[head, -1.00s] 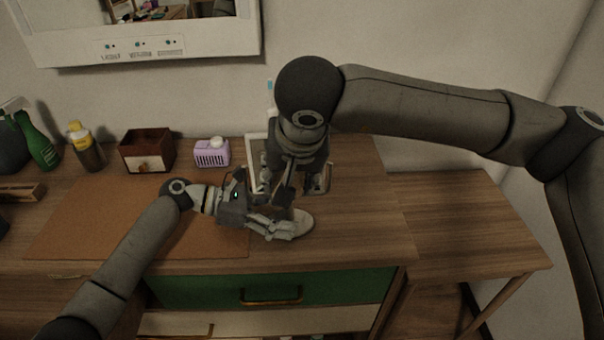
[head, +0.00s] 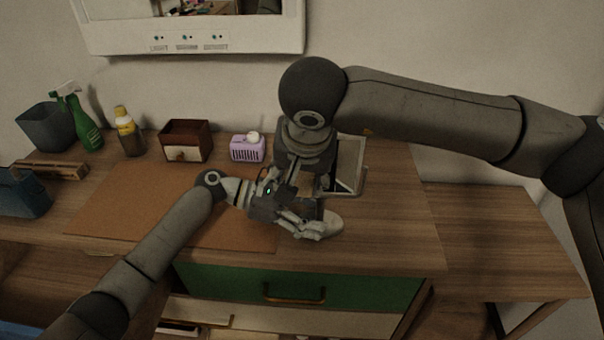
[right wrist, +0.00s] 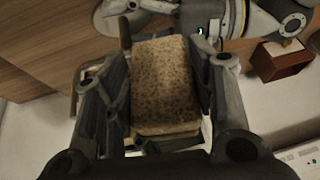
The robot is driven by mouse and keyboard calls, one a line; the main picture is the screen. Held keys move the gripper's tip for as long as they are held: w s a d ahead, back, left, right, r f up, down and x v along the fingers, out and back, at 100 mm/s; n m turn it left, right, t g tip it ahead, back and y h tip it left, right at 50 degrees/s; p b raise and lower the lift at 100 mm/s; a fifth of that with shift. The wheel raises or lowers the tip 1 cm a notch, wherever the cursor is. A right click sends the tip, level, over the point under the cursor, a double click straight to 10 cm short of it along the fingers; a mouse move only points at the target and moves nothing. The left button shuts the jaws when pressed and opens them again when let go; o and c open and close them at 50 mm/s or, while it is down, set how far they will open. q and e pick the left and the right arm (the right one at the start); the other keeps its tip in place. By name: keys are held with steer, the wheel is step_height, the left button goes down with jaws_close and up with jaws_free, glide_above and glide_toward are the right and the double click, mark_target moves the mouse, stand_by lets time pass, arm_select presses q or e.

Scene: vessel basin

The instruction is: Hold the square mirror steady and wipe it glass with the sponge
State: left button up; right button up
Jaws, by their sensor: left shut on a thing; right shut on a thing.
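The square mirror (head: 350,170) stands near the right side of the desk, with its pale frame partly hidden behind my right arm. Its pale rounded foot (head: 334,222) rests on the desk. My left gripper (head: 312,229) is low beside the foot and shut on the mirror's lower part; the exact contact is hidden. My right gripper (right wrist: 163,60) is shut on the tan, speckled sponge (right wrist: 163,90), which lies between its fingers in the right wrist view. The sponge is over the mirror area; whether it touches the glass I cannot tell.
A purple radio-like box (head: 247,149), a small brown drawer box (head: 186,141), a yellow-capped bottle (head: 129,135) and a green spray bottle (head: 85,125) stand along the back. A brown mat (head: 130,205) lies bare at left. The desk's right end is clear.

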steer(key=shift+s, duration=2.95)
steer(key=shift+s, duration=0.15)
steer(key=s, duration=0.2)
steer(key=shift+s, duration=0.4)
steer(key=shift+w, duration=0.1)
steer(key=w, duration=0.6)
steer(key=shift+w, duration=0.3)
steer(key=shift+w, duration=1.05)
steer(key=d, duration=0.8)
steer(key=shift+d, duration=0.15)
